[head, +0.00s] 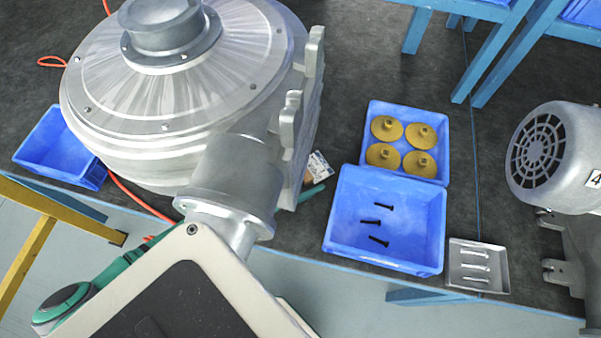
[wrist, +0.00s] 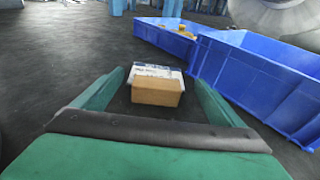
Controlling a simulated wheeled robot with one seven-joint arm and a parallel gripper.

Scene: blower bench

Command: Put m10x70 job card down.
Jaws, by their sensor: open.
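The m10x70 job card (wrist: 157,71) is a white printed card on a brown block (wrist: 157,92). In the wrist view it stands upright on the dark bench between the fingers of my gripper (wrist: 158,84). The fingers are green and open, with a gap showing on each side of the block. In the head view the card (head: 320,166) shows at the right of the large grey blower, beside a green finger. The rest of my gripper is hidden there behind the blower's pipe and my arm.
A blue bin (head: 344,245) with several dark bolts is right of the card, and a blue bin (head: 441,150) with several brass parts lies behind it. A metal tray (head: 501,270) holds silver pins. The blower (head: 130,150) stands close on the left, a motor (head: 560,150) far right.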

